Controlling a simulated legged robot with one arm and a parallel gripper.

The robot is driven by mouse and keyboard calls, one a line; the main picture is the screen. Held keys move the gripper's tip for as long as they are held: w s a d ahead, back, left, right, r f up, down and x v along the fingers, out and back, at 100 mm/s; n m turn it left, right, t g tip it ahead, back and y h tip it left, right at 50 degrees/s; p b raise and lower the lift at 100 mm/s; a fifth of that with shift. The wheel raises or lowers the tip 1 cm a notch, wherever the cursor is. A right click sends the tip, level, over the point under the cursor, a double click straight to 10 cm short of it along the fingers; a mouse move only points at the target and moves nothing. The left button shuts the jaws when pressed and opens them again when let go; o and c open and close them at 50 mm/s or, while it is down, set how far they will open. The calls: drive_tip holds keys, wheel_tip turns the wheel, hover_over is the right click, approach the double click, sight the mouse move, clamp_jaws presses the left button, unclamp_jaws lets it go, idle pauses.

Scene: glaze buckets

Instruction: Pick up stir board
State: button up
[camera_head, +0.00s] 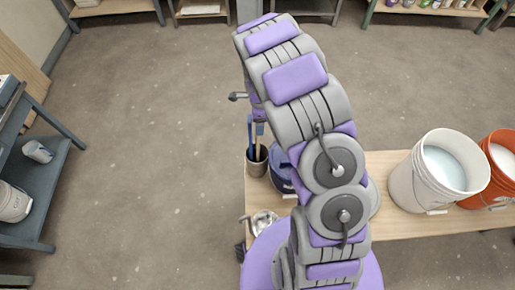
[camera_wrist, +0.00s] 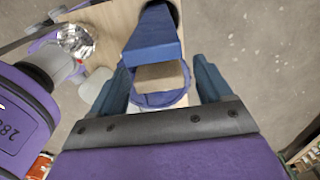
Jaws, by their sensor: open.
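My gripper (camera_wrist: 161,82) is open, with one dark blue finger on each side of the tan end. Contact cannot be told.
A dark blue bucket (camera_head: 281,178) stands beside the cup, partly behind my arm. A shiny metal bowl (camera_head: 264,222) sits nearer on the bench. A white bucket (camera_head: 428,172) and an orange bucket (camera_head: 497,168) stand at the right. Open floor lies left of the bench.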

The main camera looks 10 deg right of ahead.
wheel_tip(320, 180, down, 4)
drive_tip(key=shift+f+b, duration=0.1)
drive_tip(key=shift+b, duration=0.45)
drive_tip(key=c, duration=1.3)
